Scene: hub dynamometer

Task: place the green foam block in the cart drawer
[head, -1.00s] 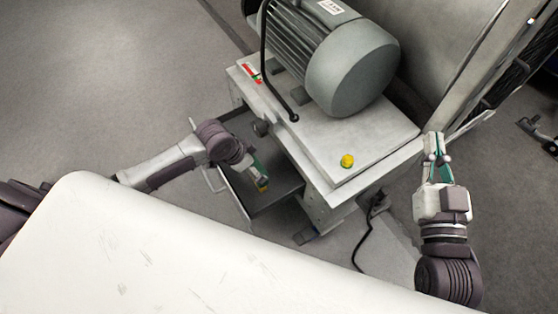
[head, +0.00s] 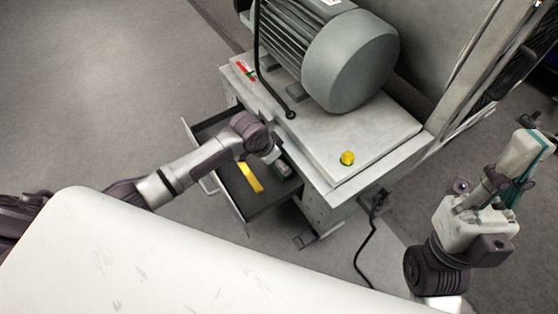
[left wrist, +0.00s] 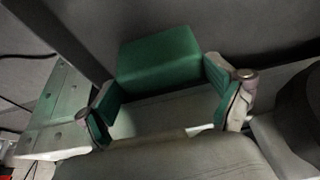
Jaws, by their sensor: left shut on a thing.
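The green foam block (left wrist: 160,58) shows in the left wrist view between the green-padded fingertips of my left gripper (left wrist: 163,88), which is shut on it. In the head view my left gripper (head: 280,164) is over the open cart drawer (head: 240,203), at its right part close to the cart body. The block is mostly hidden there by the gripper and wrist. I cannot tell whether it touches the drawer floor. My right gripper (head: 520,165) is off to the right of the cart, away from the drawer; its finger gap is not clear.
A yellow bar (head: 250,177) lies in the drawer, left of my left gripper. A black cable (head: 370,235) hangs to the floor. A white surface (head: 150,255) fills the foreground.

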